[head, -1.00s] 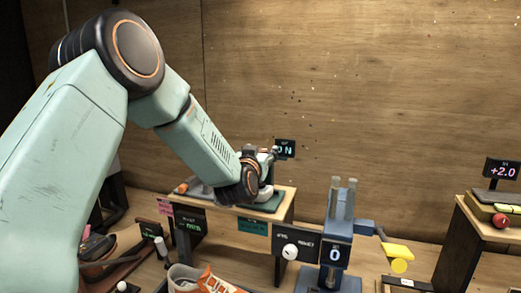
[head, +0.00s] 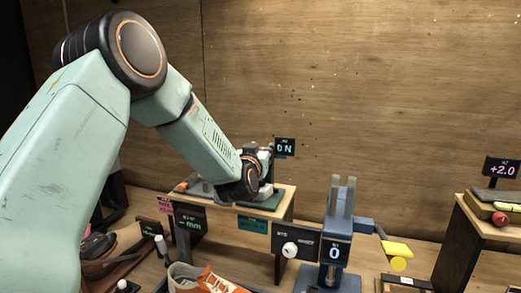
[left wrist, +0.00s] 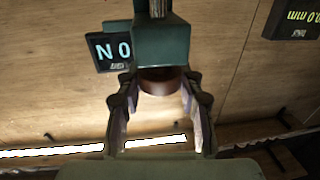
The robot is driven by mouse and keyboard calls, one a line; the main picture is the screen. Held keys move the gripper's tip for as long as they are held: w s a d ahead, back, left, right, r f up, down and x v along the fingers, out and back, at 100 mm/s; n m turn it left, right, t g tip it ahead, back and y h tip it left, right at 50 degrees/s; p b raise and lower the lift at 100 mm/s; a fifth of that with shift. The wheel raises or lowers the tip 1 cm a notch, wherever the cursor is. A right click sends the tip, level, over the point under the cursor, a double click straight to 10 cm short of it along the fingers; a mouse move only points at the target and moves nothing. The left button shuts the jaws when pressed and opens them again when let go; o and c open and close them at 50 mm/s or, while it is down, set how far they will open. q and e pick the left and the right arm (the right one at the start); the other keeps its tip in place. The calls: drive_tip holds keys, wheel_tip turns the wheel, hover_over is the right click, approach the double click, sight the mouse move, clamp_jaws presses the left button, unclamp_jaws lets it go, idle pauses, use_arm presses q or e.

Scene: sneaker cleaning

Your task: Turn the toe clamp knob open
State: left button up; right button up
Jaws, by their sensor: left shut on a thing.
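My left gripper (left wrist: 157,112) shows in the left wrist view, its two fingers closed around a brown round piece (left wrist: 167,80) under a dark green block (left wrist: 162,45). I cannot tell whether the held piece is the toe clamp knob. A white round knob (head: 290,249) sits on a dark panel at the shelf's right front. An orange and white sneaker (head: 215,283) shows at the bottom edge. My right gripper is out of view.
A blue-grey fixture (head: 336,225) with a "0" display and a yellow pad (head: 397,248) stands right of the shelf (head: 287,205). Another shelf (head: 482,222) with stacked items is at far right. A dark shoe (head: 97,246) lies at left. The wooden wall is close behind.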

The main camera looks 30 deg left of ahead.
use_arm(q)
drive_tip(key=shift+n+g+y, duration=0.3)
drive_tip(key=shift+n+y, duration=0.1)
drive_tip(key=shift+y, duration=0.2)
drive_tip(key=shift+c, duration=0.3)
drive_tip(key=shift+w+d+n+g+y+p, duration=0.1)
drive_tip(key=shift+n+g+y+p, duration=0.3)
drive_tip(key=shift+n+g+y, duration=0.6)
drive_tip(key=n+g+y+p, duration=0.1)
drive_tip(key=n+g+y, duration=0.1)
drive_tip(key=n+y, duration=0.1)
drive_tip(key=shift+g+y, duration=0.4)
drive_tip(key=shift+y, duration=0.3)
drive_tip(key=n+g+y, duration=0.2)
drive_tip(key=g, duration=0.1)
drive_tip(key=shift+n, duration=0.3)
drive_tip(key=n+g+y, duration=0.1)
drive_tip(key=g, duration=0.1)
drive_tip(key=shift+f+n+g, duration=0.1)
drive_tip(key=shift+n+g, duration=0.3)
drive_tip(key=shift+n+g+y+b, duration=0.45)
drive_tip(key=shift+n+g, duration=0.15)
drive_tip(key=shift+g, duration=0.3)
drive_tip(key=shift+n+g+b, duration=0.3)
drive_tip(key=shift+n+g, duration=0.2)
drive_tip(key=shift+g, duration=0.2)
drive_tip(key=o, duration=1.2)
